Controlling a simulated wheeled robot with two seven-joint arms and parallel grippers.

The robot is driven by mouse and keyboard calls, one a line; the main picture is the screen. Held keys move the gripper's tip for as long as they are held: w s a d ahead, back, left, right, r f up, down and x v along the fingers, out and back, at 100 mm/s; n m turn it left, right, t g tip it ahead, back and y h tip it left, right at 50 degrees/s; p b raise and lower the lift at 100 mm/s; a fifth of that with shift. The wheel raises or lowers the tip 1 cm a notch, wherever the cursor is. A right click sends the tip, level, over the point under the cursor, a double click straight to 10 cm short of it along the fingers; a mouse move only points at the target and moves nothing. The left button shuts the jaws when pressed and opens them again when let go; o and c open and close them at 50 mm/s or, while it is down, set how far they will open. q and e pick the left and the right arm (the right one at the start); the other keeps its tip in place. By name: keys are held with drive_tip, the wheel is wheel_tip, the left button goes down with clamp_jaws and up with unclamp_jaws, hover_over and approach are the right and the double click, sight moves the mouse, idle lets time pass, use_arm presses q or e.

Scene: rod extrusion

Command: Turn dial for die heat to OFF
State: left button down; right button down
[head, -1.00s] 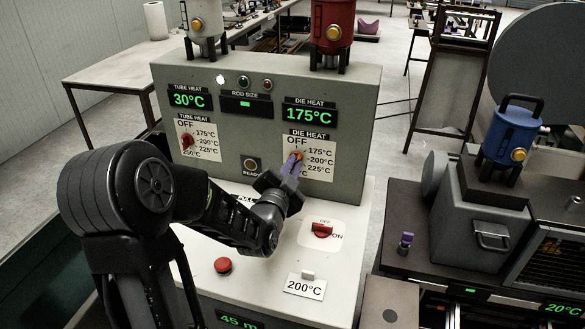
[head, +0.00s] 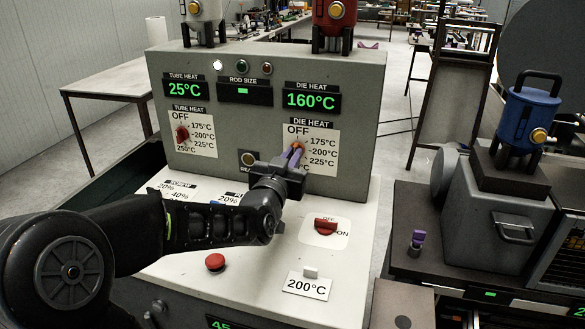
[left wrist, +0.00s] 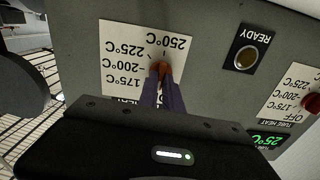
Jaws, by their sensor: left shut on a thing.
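The die heat dial (head: 298,147) is a small orange-red knob on a white label plate (head: 318,163) marked OFF, 175°C, 200°C and 225°C. My left gripper (head: 296,152) comes to it from the lower left, with its purple fingers shut on the knob. In the left wrist view, the picture is upside down and the knob (left wrist: 162,68) shows between the fingertips. The fingers hide much of the knob, so I cannot tell its exact setting. The die heat display (head: 311,99) reads 160°C. My right gripper is not in view.
The red tube heat dial (head: 182,134) is on the left of the same panel, under a display (head: 185,88) reading 25°C. A red OFF/ON switch (head: 325,226), a red button (head: 215,262) and a 200°C sign (head: 306,286) are on the white ledge below.

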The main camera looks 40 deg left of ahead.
use_arm(q)
drive_tip(key=shift+n+b, duration=0.3)
drive_tip(key=shift+n, duration=0.1)
drive_tip(key=c, duration=1.5)
unclamp_jaws()
drive_tip(key=v, duration=0.7)
drive_tip(key=shift+s+d+b, duration=0.15)
drive_tip(key=shift+s+b, duration=0.25)
